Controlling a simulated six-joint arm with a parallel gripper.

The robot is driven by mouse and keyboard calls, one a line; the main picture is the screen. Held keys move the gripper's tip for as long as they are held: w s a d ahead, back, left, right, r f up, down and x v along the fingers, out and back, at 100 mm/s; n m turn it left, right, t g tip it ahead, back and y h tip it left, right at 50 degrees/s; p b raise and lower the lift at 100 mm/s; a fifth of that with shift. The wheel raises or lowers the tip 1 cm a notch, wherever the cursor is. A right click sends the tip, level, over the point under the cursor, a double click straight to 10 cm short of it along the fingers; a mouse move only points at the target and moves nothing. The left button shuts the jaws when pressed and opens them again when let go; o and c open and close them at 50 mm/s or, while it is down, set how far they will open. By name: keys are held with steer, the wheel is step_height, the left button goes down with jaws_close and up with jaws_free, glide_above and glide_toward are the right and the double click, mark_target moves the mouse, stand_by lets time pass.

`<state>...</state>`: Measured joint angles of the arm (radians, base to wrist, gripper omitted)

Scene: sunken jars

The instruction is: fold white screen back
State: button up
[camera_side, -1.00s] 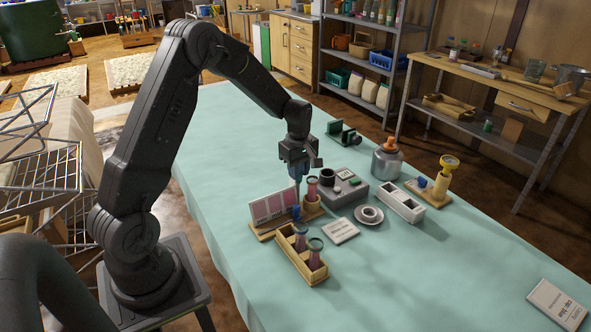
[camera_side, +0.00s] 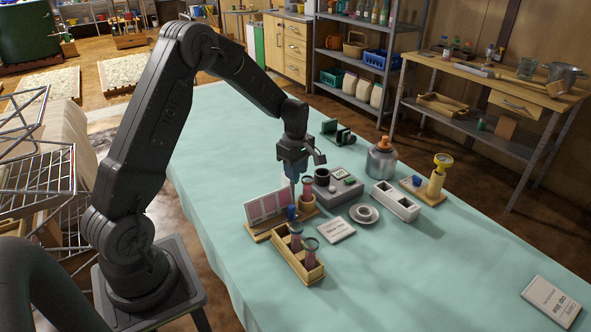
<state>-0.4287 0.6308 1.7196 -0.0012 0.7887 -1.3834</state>
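The screen (camera_side: 268,207) is a pale upright panel with pink patches. It stands on a wooden base (camera_side: 262,235) left of the table's middle. My gripper (camera_side: 291,182) points down just above and behind the screen's right end, close to a pink jar (camera_side: 307,188) in a wooden holder. Its fingertips are small and dark here. I cannot tell whether they are open or shut, or whether they touch the screen. A blue knob (camera_side: 292,212) sits by the screen's right end.
A wooden rack (camera_side: 289,266) with jars stands in front. A white card (camera_side: 337,230), a ring-shaped dish (camera_side: 364,213), a grey device (camera_side: 333,197), a white two-hole block (camera_side: 396,201) and a metal canister (camera_side: 381,163) stand to the right. The right front cloth is mostly clear.

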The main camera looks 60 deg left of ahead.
steer(key=o, duration=0.3)
step_height(320, 180, up, 14)
stand_by(0.6)
steer(key=shift+f, duration=0.1)
steer(key=s+d+r+m+t, duration=0.2)
steer(key=s+d+r+m, duration=0.3)
steer(key=d+r, duration=0.15)
steer(key=s+d+m+t, duration=0.1)
steer(key=s+d+m, duration=0.5)
steer(key=s+m, duration=0.2)
steer(key=s+d+m+t, duration=0.2)
steer(key=s+d+m, duration=0.5)
steer(key=s, duration=0.3)
steer(key=shift+s+r+m+t, duration=0.2)
steer(key=shift+s+m+t, duration=0.1)
steer(key=shift+m, duration=0.1)
